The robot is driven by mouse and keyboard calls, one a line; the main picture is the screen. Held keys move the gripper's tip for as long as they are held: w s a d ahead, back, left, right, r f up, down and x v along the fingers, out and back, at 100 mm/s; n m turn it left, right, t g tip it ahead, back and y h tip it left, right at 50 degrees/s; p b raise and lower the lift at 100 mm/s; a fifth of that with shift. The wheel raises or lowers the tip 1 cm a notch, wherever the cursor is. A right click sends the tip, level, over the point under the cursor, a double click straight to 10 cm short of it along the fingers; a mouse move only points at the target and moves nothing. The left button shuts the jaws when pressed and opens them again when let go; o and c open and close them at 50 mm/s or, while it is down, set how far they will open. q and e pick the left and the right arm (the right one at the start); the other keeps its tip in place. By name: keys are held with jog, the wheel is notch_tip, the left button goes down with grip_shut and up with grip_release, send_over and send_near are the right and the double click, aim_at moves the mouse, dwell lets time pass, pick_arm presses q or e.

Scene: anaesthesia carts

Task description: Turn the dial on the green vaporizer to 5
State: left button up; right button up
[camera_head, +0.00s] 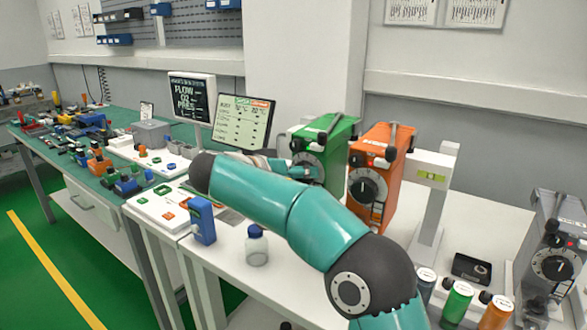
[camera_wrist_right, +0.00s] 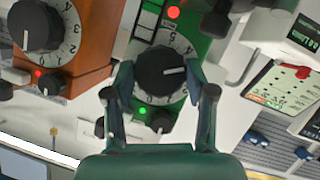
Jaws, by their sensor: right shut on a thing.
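The green vaporizer (camera_head: 338,152) stands on the white bench, left of the orange vaporizer (camera_head: 372,150). In the right wrist view, the green vaporizer (camera_wrist_right: 182,22) has a round black dial (camera_wrist_right: 158,70) over a white numbered scale. My right gripper (camera_wrist_right: 160,76) is shut on this dial, with one finger on each side. The dial's white mark points to the right in that view; I cannot tell its exact number. In the head view, my right gripper (camera_head: 296,170) is at the front of the green vaporizer and partly hides the dial. My left gripper is not in view.
The orange vaporizer's own dial (camera_wrist_right: 35,25) is close beside. Two screens, including a white one (camera_head: 243,122), stand left of the vaporizers. A blue-capped bottle (camera_head: 256,248) and a blue block (camera_head: 202,222) are near the front edge. A grey vaporizer (camera_head: 552,262) is at far right.

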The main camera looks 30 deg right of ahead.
jog(key=n+g+h+p, duration=0.1)
jog(key=n+p, duration=0.1)
jog(key=p, duration=0.1)
jog(key=n+g+h+p, duration=0.1)
jog(key=n+g+p, duration=0.1)
jog(key=p, duration=0.1)
jog(key=shift+w+d+r, duration=0.1)
jog(key=shift+d+r, duration=0.1)
jog(key=shift+f+n+h+p, duration=0.15)
jog(key=shift+n+h+p, duration=0.45)
jog(key=shift+n+p, duration=0.4)
jog(key=shift+w+f+n+g+h+p, duration=0.1)
jog(key=shift+f+n+g+h+p, duration=0.15)
jog(key=shift+n+g+h+p, duration=0.65)
jog(key=shift+n+t+y, duration=0.3)
jog(key=o, duration=1.2)
jog(key=shift+f, duration=0.15)
jog(key=shift+a, duration=0.1)
